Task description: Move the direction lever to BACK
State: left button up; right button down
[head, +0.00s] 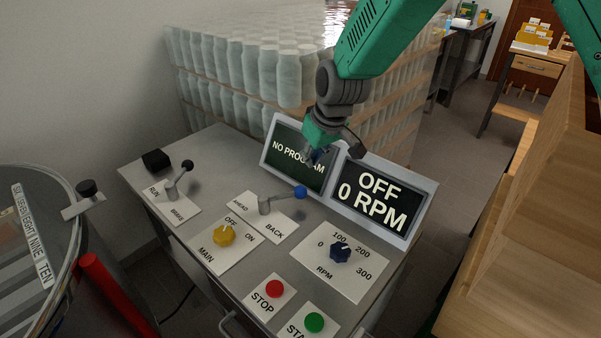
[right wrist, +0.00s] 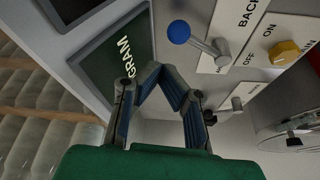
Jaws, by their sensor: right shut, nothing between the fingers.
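The direction lever (head: 281,197) has a grey arm and a blue ball knob. It stands on a white plate marked AHEAD and BACK (head: 273,229), on the grey console top. Its knob points right, toward the screens, beyond the plate's edge. In the right wrist view the blue knob (right wrist: 179,32) is above the fingers and apart from them. My right gripper (head: 317,157) hangs in front of the NO PROGRAM screen, above and slightly right of the knob. Its fingers (right wrist: 160,72) are shut and empty. My left gripper is in neither view.
The screens (head: 380,200) rise at the console's back. A black-knobbed lever (head: 178,178), yellow MAIN switch (head: 224,235), RPM dial (head: 340,252), red STOP button (head: 275,288) and green button (head: 314,322) surround the lever. Stacked pale bottles (head: 265,75) stand behind.

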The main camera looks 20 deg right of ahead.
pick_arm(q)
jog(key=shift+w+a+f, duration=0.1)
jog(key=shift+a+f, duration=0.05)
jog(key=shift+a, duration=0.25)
pick_arm(e)
jog(key=shift+a+v, duration=0.15)
jog(key=shift+v, duration=0.65)
jog(key=shift+a+v, duration=0.2)
jog(key=shift+v, duration=0.55)
